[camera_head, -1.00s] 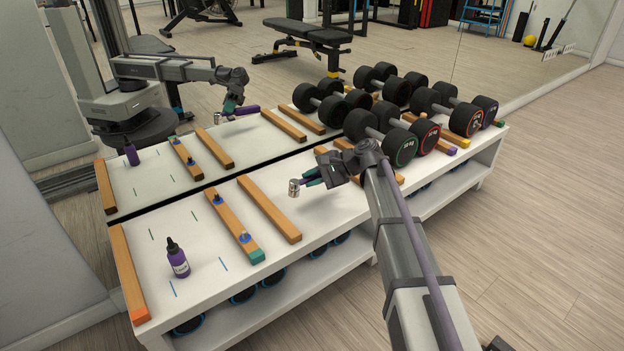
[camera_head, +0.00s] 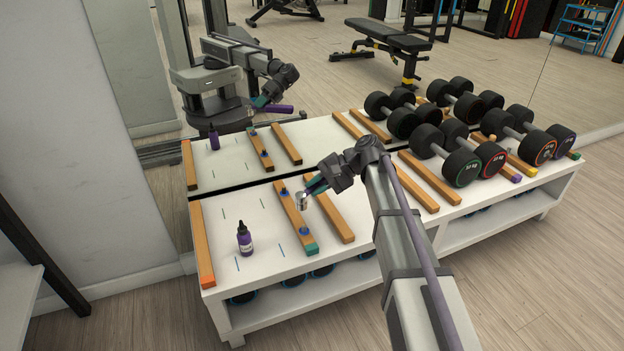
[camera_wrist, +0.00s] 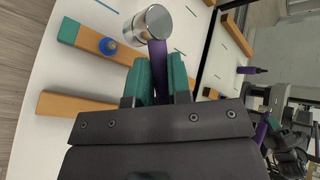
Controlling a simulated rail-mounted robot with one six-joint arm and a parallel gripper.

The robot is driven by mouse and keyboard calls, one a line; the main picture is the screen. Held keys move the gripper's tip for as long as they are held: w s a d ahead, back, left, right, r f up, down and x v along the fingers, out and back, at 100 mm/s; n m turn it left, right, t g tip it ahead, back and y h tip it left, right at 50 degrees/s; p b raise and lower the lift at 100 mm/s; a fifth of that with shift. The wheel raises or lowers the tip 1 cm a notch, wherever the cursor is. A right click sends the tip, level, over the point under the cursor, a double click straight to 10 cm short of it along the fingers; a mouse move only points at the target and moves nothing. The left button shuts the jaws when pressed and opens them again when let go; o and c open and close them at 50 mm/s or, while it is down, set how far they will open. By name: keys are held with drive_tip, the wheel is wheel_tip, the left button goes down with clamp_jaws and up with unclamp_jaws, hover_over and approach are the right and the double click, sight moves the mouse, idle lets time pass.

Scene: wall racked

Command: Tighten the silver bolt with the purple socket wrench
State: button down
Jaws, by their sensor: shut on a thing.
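The purple socket wrench (camera_wrist: 158,58) has a purple handle and a shiny silver socket head (camera_wrist: 150,24). My gripper (camera_wrist: 158,75) is shut on the handle, its teal fingers on either side. In the head view my gripper (camera_head: 313,187) holds the socket (camera_head: 301,200) near the teal-ended wooden bar (camera_head: 293,212). Blue-coloured bolts stand on this bar, one at its near end (camera_head: 305,230) and one at its far end (camera_head: 284,191). The near one also shows in the wrist view (camera_wrist: 108,46), beside the socket. I cannot make out a clearly silver bolt; the socket hides part of the bar.
A purple bottle (camera_head: 244,240) stands on the white shelf top (camera_head: 262,255) left of the bar. Plain wooden bars (camera_head: 328,211) lie to the right, then several dumbbells (camera_head: 455,150). A wall mirror behind reflects the shelf and my arm.

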drive_tip(key=shift+d, duration=0.3)
wheel_tip(320, 180, down, 6)
drive_tip(key=b, duration=0.5)
drive_tip(key=shift+r+b, duration=0.2)
drive_tip(key=shift+b, duration=0.1)
drive_tip(key=shift+f, duration=0.1)
drive_tip(key=shift+f+b, duration=1.6)
drive_tip(key=shift+b, duration=0.1)
drive_tip(key=c, duration=1.7)
unclamp_jaws()
clamp_jaws()
drive_tip(key=shift+r, duration=0.1)
